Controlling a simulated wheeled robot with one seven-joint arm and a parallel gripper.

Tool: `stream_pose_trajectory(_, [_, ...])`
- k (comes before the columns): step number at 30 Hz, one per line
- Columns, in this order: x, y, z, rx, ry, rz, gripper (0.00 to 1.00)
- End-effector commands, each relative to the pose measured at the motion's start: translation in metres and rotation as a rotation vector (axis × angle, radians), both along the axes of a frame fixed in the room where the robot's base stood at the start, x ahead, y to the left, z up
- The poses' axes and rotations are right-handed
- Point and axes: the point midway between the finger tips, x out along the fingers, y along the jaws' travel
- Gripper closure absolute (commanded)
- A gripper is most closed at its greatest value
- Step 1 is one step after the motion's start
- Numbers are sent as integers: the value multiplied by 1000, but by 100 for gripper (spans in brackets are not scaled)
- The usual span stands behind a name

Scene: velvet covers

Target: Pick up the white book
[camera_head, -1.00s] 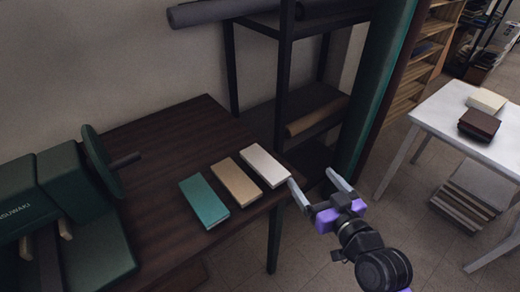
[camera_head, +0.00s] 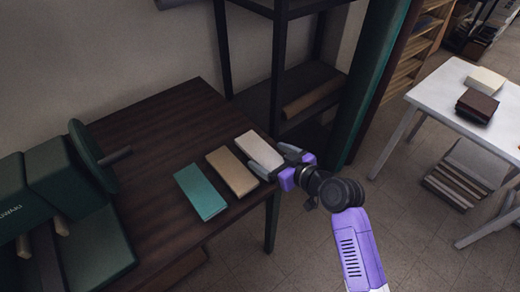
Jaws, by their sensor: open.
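The white book (camera_head: 258,150) lies flat at the right end of a row of three books on the dark wooden table (camera_head: 150,130), near its right edge. My gripper (camera_head: 268,160) is open at the book's near right side. Its fingers reach over or around the near part of the book. I cannot tell whether they touch it. The near end of the book is partly hidden by the fingers.
A tan book (camera_head: 232,171) lies close to the left, then a teal book (camera_head: 200,191). A green machine (camera_head: 75,180) stands at the table's left. A dark shelf rack (camera_head: 277,80) rises behind. A white table (camera_head: 450,105) with a cream book (camera_head: 486,79) and a brown book (camera_head: 477,105) stands right.

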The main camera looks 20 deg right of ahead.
Motion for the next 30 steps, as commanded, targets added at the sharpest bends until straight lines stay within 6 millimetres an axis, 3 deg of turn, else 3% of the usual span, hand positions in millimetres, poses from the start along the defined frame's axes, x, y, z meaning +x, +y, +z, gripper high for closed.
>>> stream_pose_trajectory(6, [22, 7, -7, 0, 0, -1, 11])
stream_pose_trajectory(14, [24, 8, -9, -1, 0, -2, 11])
stream_pose_trajectory(17, [24, 8, -9, -1, 0, -2, 27])
stream_pose_trajectory(25, [24, 8, -9, 0, 0, -2, 80])
stream_pose_trajectory(26, [24, 8, -9, 0, 0, -2, 84])
stream_pose_trajectory(30, [24, 8, -8, 0, -1, -2, 84])
